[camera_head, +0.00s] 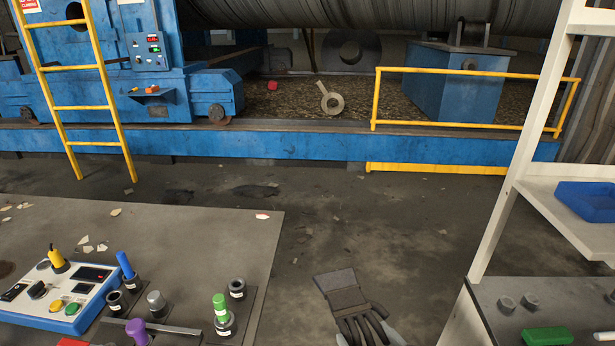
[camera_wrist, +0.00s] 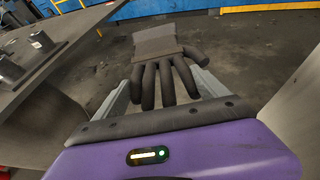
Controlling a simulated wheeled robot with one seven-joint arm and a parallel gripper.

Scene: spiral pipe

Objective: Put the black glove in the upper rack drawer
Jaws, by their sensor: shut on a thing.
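The black glove (camera_wrist: 157,61) hangs in front of my gripper (camera_wrist: 163,92) in the wrist view, its fingers toward the gripper and its dark grey cuff pointing away. My gripper is shut on the glove, with a grey finger on each side of it. In the head view the glove (camera_head: 345,296) shows at the bottom centre, held over the floor, and only a little of my gripper (camera_head: 372,338) shows at the lower edge. The white rack (camera_head: 502,187) stands at the right, with a blue bin (camera_head: 588,201) on its upper shelf.
A grey table (camera_head: 190,235) at the left bears a blue control box (camera_head: 62,296) and several coloured cylinders in holders. A lower rack surface (camera_head: 505,326) carries a green block (camera_head: 547,337). Open floor lies between table and rack. A yellow railing (camera_head: 470,71) and blue machinery are behind.

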